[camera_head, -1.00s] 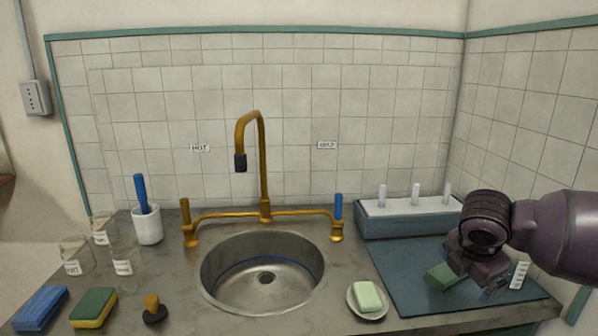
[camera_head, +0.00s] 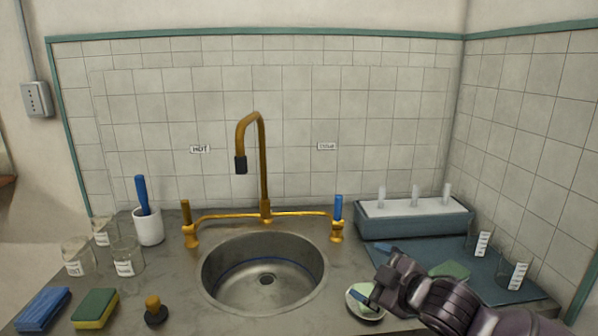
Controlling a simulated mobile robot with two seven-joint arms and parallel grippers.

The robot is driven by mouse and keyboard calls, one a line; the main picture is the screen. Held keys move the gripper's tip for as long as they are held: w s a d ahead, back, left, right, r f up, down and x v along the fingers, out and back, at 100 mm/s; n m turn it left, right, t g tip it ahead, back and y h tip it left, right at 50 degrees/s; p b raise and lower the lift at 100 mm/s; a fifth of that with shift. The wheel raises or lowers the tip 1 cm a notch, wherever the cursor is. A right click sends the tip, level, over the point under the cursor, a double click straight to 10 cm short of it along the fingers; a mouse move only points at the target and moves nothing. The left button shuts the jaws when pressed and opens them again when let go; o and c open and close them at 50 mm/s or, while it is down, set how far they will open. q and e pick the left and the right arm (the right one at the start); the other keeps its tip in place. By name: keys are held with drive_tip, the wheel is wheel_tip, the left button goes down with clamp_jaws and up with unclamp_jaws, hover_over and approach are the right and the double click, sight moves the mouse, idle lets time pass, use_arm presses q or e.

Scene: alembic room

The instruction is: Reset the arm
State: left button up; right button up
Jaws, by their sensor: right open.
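My right gripper (camera_head: 369,271) reaches in from the lower right, with its two fingers spread and pointing left toward the sink. Nothing shows between its fingers. It is in front of the blue mat (camera_head: 410,250), and its lower finger overlaps the soap dish (camera_head: 351,303) in the picture. Whether it touches the dish or soap I cannot tell. The pale green soap is mostly hidden behind the gripper. My left gripper is not in view.
The round sink (camera_head: 265,294) lies left of the gripper. A green pad (camera_head: 451,270) and two glass beakers (camera_head: 480,243) (camera_head: 515,272) are on the mat at right. A rack (camera_head: 415,219) stands behind. A sponge (camera_head: 95,308) and several beakers are at left.

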drive_tip(key=s+d+f+m+h, duration=0.2)
drive_tip(key=s+d+f+m, duration=0.2)
drive_tip(key=s+f, duration=0.5)
drive_tip(key=s+d+f+m+g+h+p, duration=0.1)
drive_tip(key=s+d+f+m+h, duration=0.2)
drive_tip(key=s+f, duration=0.6)
drive_tip(key=s+d+f+m+h, duration=0.2)
drive_tip(key=s+d+f+m, duration=0.3)
drive_tip(key=s+f, duration=0.4)
drive_tip(key=s+m, duration=0.1)
drive_tip(key=s, duration=0.4)
drive_tip(key=shift+d+f+g+h, duration=0.15)
drive_tip(key=shift+d+g+h, duration=0.15)
drive_tip(key=shift+d, duration=0.05)
